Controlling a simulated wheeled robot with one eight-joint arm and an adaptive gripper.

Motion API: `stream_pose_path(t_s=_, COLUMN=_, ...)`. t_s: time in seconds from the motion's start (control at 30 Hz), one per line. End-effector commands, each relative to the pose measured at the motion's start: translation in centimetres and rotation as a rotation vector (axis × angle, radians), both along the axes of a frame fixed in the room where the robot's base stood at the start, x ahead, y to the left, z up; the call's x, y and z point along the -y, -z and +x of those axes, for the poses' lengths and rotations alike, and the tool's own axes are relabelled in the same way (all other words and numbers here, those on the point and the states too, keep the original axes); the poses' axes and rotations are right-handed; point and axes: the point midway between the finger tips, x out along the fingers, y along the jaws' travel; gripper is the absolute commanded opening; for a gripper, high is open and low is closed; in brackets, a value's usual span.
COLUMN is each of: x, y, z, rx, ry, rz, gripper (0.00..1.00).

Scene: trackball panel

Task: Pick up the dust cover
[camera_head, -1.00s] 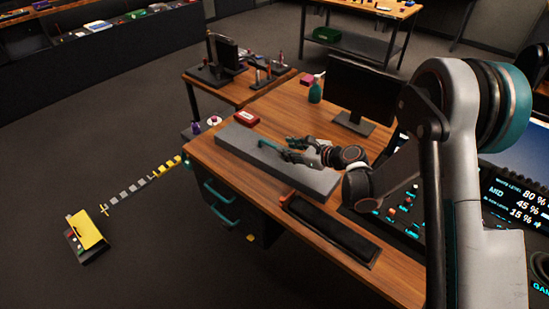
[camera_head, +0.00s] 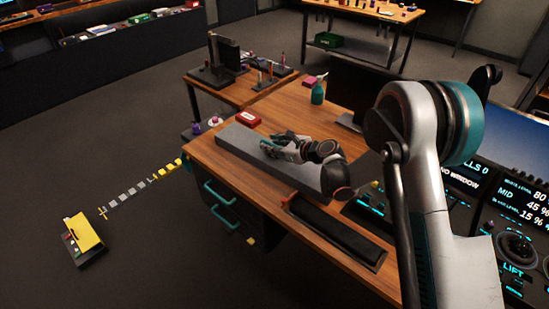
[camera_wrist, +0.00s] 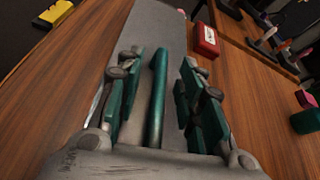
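The dust cover (camera_head: 237,137) appears to be the long grey slab lying flat on the wooden desk; its grey top fills the middle of the wrist view (camera_wrist: 153,22). A teal bar handle (camera_wrist: 157,100) runs along its top. My gripper (camera_head: 270,146) is low over the cover. In the wrist view its teal-padded fingers (camera_wrist: 162,80) stand on either side of the handle, with gaps on both sides. It is open and holds nothing. In the head view my gripper hides the handle.
A red box (camera_head: 248,119) sits just beyond the cover's far end. A dark recessed tray (camera_head: 335,232) lies nearer on the desk (camera_head: 205,160). A teal bottle (camera_head: 317,94) and a monitor stand behind. A yellow-topped box (camera_head: 84,235) is on the floor at left.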

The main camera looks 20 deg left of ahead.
Motion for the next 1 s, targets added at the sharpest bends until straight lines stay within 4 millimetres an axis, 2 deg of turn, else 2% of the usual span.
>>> stream_pose_path(t_s=0.07, x=0.0, y=-0.1, z=0.0, rx=0.0, ry=0.0, rz=0.0, gripper=0.33)
stream_pose_path(t_s=0.2, x=0.0, y=0.0, z=0.0, rx=0.0, ry=0.0, rz=0.0, gripper=0.01)
stream_pose_path(t_s=0.7, x=0.0, y=-0.4, z=0.0, rx=0.0, ry=0.0, rz=0.0, gripper=0.0)
stream_pose_path(t_s=0.87, x=0.0, y=-1.9, z=0.0, rx=0.0, ry=0.0, rz=0.0, gripper=0.0)
stream_pose_path(t_s=1.0, x=0.0, y=-4.5, z=0.0, rx=0.0, ry=0.0, rz=0.0, gripper=0.0)
